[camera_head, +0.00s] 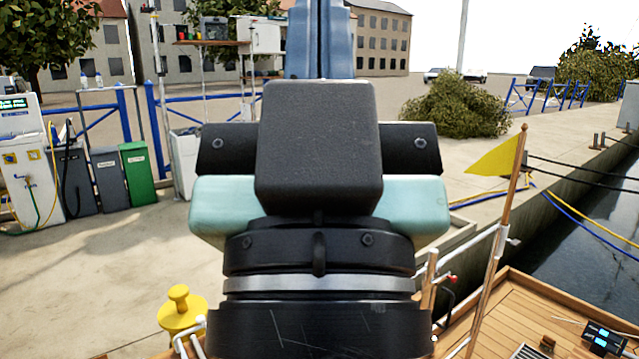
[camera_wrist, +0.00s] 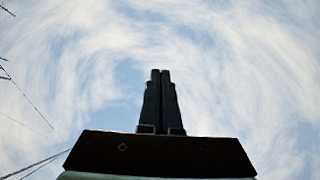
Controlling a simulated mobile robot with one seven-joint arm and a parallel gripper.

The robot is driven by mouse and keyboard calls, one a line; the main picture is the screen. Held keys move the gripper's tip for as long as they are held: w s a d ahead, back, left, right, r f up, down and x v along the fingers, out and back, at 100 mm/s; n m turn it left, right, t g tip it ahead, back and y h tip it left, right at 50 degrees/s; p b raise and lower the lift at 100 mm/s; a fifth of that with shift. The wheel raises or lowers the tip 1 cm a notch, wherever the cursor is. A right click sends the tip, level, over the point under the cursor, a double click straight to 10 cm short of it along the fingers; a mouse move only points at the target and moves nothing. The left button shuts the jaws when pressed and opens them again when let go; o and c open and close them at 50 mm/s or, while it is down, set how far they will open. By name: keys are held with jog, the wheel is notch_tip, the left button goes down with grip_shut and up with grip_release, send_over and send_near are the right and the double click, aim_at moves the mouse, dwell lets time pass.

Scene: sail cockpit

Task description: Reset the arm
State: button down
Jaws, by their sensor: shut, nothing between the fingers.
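My gripper (camera_wrist: 160,75) shows in the wrist view, its two dark fingers together and nothing between them. It points at cloudy sky, with no object near the fingertips. In the head view my own arm fills the middle of the picture, with a black block-shaped part over pale green and black parts. The fingers cannot be made out in the head view.
A wooden boat deck (camera_head: 490,325) with small dark devices (camera_head: 605,338) lies at lower right. A yellow flag (camera_head: 497,155) stands on a pole beside it. A yellow bollard (camera_head: 181,307) is at lower left. Bins (camera_head: 137,173) stand on the quay. Thin lines (camera_wrist: 25,93) cross the sky at left.

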notch_tip(320, 180, up, 17)
jog(key=p, duration=1.4)
jog(key=c, duration=1.5)
grip_release()
jog(key=shift+r+p, duration=0.1)
jog(key=shift+p, duration=0.25)
jog(key=o, duration=0.7)
jog(key=shift+a, duration=0.2)
